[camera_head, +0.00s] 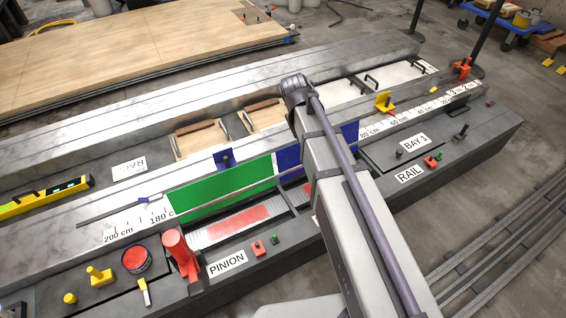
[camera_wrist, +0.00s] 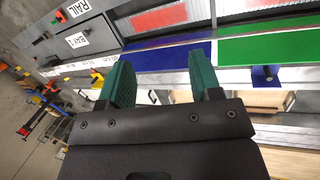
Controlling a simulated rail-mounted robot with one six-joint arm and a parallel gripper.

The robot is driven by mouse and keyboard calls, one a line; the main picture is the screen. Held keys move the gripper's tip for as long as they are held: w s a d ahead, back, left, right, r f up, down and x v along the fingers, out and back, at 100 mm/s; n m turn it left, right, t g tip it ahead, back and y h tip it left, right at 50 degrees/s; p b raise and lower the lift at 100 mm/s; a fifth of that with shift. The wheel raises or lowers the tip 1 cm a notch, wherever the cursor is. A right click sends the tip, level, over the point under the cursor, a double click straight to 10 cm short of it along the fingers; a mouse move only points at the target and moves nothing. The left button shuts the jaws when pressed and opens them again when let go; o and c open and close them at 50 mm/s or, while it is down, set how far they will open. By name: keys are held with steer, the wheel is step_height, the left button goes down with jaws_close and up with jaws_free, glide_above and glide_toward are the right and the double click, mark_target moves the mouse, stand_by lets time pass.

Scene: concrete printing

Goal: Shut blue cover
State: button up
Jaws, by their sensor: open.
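The blue cover (camera_head: 288,158) is a flat dark-blue panel, partly hidden behind my arm in the head view. More blue (camera_head: 350,130) shows right of the arm. In the wrist view the blue cover (camera_wrist: 165,57) lies beyond my fingertips, beside the green panel (camera_wrist: 268,46). A blue bracket with a dark peg (camera_head: 225,159) stands behind the green panel; it also shows in the wrist view (camera_wrist: 265,76). I cannot tell whether it joins the blue cover. My gripper (camera_wrist: 161,76) is open, with nothing between its green fingers. The head view hides it behind my arm.
The green panel (camera_head: 222,190) lies beside an open channel with a red strip (camera_head: 237,221). A red post (camera_head: 178,254) stands at the front left. Wooden trays (camera_head: 200,139) with handles lie behind. A yellow upright tab (camera_head: 384,102) stands on the scale at right.

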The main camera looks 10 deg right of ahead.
steer(key=w+a+f+n+h+b, duration=0.1)
steer(key=w+f+h+b, duration=0.1)
steer(key=w+f+b, duration=0.65)
steer(key=w+a+f+n+h+b, duration=0.1)
steer(key=w+a+f+h+b, duration=0.1)
steer(key=w+f+b, duration=0.7)
steer(key=n+h+b, duration=0.1)
steer(key=h+b, duration=0.1)
steer(key=b, duration=0.4)
glide_toward(297, 145)
step_height(297, 145, down, 3)
steer(key=w, duration=0.3)
steer(key=shift+t, duration=0.3)
steer(key=b+x, duration=0.7)
steer(key=x, duration=0.3)
steer(key=shift+s+d+f, duration=0.1)
steer(key=shift+s+f, duration=0.05)
steer(key=shift+f, duration=0.2)
steer(key=shift+d+b, duration=0.25)
steer(key=shift+b, duration=0.05)
steer(key=shift+c, duration=0.2)
jaws_close()
